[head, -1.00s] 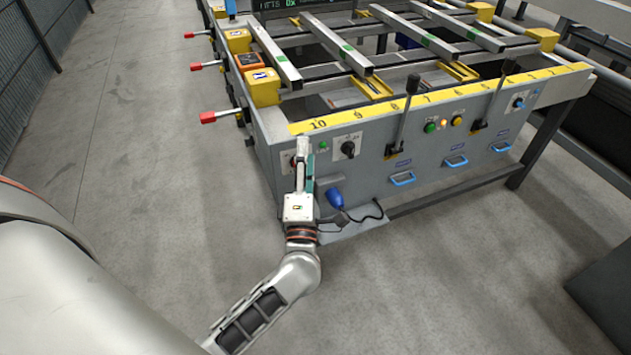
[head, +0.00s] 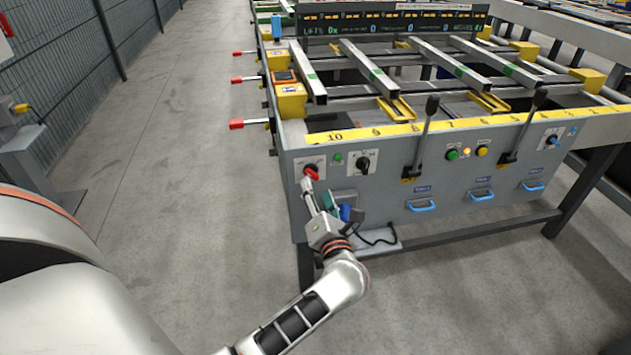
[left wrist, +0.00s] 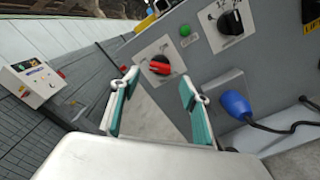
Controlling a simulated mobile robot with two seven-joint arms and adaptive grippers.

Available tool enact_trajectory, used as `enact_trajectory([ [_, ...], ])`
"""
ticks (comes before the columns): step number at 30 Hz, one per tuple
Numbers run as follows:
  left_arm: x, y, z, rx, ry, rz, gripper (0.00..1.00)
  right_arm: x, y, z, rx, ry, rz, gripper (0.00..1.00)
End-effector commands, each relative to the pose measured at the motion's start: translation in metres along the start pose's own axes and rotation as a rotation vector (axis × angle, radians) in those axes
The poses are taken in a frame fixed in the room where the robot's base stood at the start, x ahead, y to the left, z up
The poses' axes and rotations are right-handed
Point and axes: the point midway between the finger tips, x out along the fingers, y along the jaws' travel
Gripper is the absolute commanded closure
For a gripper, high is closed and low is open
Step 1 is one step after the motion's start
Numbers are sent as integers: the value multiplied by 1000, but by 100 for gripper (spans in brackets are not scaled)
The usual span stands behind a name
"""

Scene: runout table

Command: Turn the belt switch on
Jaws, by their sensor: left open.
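A red rotary switch (head: 311,172) on a white plate sits at the left end of the table's grey front panel. It also shows in the left wrist view (left wrist: 160,66), its red handle lying roughly crosswise there. A black rotary switch (head: 364,164) is to its right, also seen in the left wrist view (left wrist: 230,22). The labels are too small to read, so I cannot tell which is the belt switch. My left gripper (head: 313,186) is open and empty, just below the red switch. In the left wrist view its fingertips (left wrist: 160,88) are apart, with the red switch beyond them. My right gripper is not in view.
A green light (head: 338,157) sits between the switches. A blue plug (left wrist: 236,105) with a black cable is right of my left gripper. Black levers (head: 423,135) and blue handles (head: 421,206) line the panel. Red-tipped levers (head: 237,124) stick out left.

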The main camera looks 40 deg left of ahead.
Motion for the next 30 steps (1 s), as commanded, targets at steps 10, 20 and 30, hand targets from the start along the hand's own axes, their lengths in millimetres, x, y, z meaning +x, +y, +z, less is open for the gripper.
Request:
enact_trajectory([
  [10,50,-1,-1,5,-1,1,54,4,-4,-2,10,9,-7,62],
  [20,58,0,0,2,-1,0,54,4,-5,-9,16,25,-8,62],
  [30,58,0,0,3,-1,0,93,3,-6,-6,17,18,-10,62],
])
